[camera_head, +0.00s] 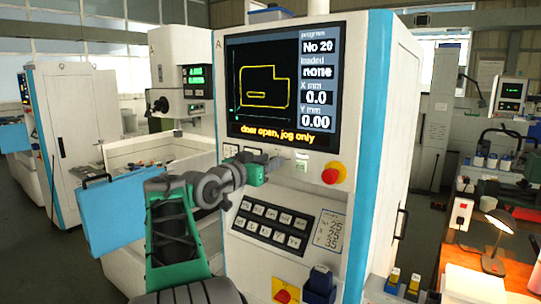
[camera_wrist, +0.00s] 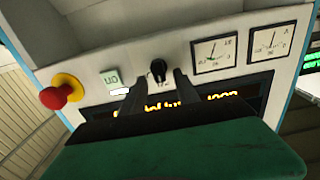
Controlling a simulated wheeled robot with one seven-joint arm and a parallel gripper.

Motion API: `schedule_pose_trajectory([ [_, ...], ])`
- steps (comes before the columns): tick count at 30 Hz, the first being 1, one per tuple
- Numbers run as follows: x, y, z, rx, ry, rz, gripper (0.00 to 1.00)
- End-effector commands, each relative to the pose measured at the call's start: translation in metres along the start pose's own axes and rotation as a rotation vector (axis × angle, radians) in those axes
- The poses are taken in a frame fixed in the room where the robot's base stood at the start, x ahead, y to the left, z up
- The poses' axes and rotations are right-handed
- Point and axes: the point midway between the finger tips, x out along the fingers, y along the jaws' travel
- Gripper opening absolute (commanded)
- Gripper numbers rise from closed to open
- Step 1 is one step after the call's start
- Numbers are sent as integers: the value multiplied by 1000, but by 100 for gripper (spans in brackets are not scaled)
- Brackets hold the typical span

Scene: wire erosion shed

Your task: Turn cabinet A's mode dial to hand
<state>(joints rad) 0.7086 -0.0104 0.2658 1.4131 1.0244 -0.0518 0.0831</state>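Cabinet A (camera_head: 205,150) stands ahead, with a lit screen (camera_head: 282,88) reading "door open, jog only". In the wrist view the panel appears upside down. A small black dial (camera_wrist: 158,69) shows there, probably the mode dial; its markings are too small to read. My gripper (camera_wrist: 158,78) is open, with one dark finger to each side of the dial's near side; I cannot tell whether they touch it. In the head view my gripper (camera_head: 270,163) is at the panel strip just below the screen, and the dial is hidden behind it.
A red stop button (camera_head: 332,174) on yellow sits right of my gripper and also shows in the wrist view (camera_wrist: 62,93). A keypad (camera_head: 272,222) lies below. A blue door panel (camera_head: 125,210) stands left; a bench with a lamp (camera_head: 494,262) stands right.

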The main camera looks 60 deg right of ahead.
Motion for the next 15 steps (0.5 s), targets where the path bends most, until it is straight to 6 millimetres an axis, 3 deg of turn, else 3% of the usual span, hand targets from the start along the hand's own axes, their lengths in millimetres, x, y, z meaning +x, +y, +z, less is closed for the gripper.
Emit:
schedule_pose_trajectory([
  [3, 9, 0, 0, 0, -1, 0, 37],
  [10, 10, 0, 1, 0, -1, -2, 37],
  [15, 9, -1, 1, 0, -1, -3, 23],
])
